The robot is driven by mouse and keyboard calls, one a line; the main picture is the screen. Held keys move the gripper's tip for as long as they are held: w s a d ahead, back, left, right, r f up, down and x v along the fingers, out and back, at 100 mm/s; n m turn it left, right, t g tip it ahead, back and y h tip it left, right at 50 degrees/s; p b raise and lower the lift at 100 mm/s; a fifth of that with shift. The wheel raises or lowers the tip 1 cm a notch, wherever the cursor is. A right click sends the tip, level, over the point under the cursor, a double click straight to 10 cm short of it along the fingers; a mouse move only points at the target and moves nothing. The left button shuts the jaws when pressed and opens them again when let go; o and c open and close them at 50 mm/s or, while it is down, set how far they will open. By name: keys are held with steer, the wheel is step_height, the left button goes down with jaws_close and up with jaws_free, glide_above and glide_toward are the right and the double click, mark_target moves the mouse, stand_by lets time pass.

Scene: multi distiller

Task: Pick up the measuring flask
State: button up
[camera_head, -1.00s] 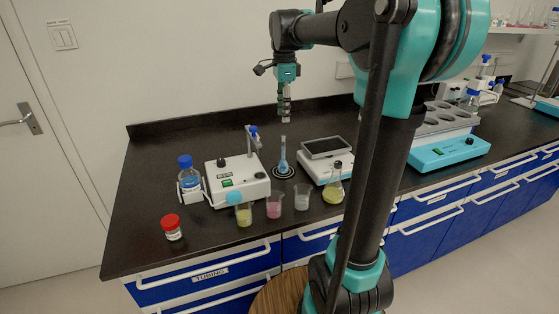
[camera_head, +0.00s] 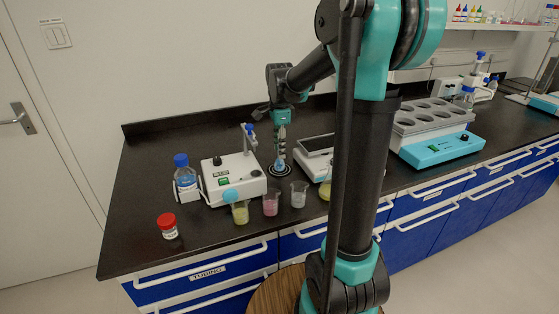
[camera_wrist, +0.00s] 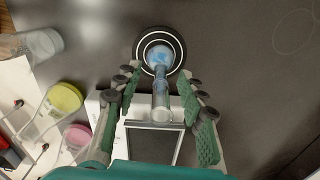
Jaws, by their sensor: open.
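The measuring flask (camera_head: 280,164) holds blue liquid and stands upright on a round black base with pale rings (camera_head: 280,171). It also shows in the wrist view (camera_wrist: 161,100), its long clear neck pointing toward the camera. My gripper (camera_head: 281,143) is lowered over the flask from above. In the wrist view its green-padded fingers (camera_wrist: 160,88) are spread on either side of the neck, with a gap on both sides. In the head view the gripper partly hides the neck.
A white stirrer device (camera_head: 233,180) stands left of the flask and a balance (camera_head: 312,164) to its right. Several beakers, including a pink one (camera_head: 270,205), stand in front. A blue-capped bottle (camera_head: 185,181) and a red-capped jar (camera_head: 168,228) are farther left. Bare bench lies behind.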

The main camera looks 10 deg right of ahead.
steer(key=shift+f, duration=0.75)
steer(key=shift+c, duration=0.2)
jaws_close()
steer(key=shift+r, duration=0.1)
step_height(320, 180, up, 20)
